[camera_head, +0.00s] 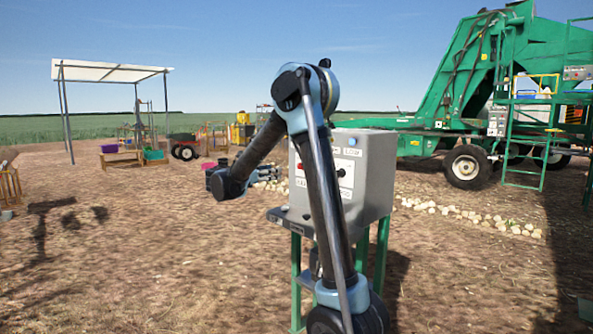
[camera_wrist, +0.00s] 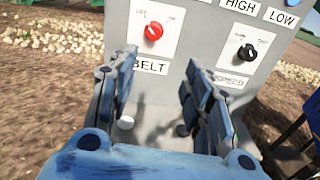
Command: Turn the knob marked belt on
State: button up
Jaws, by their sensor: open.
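The red knob (camera_wrist: 153,31) sits on a white plate on the grey control box, above a label reading BELT. Small marks flank its top, too blurred to read surely, and I cannot tell its exact setting. It also shows in the head view (camera_head: 341,173), beside my arm. My gripper (camera_wrist: 161,66) is open and empty, its fingers apart in front of the panel and below the red knob, not on it. In the head view my gripper (camera_head: 266,175) is left of the box, partly hidden by my arm.
A black knob (camera_wrist: 247,52) labelled SPEED is right of the red one, below HIGH and LOW labels. The grey control box (camera_head: 374,170) stands on green legs with a ledge. A green elevator machine (camera_head: 470,80) is behind right. Open dirt lies left.

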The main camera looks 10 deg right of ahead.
jog(key=w+x, duration=0.1)
jog(key=x, duration=1.5)
jog(key=shift+w+r, duration=0.25)
jog(key=shift+r, duration=0.1)
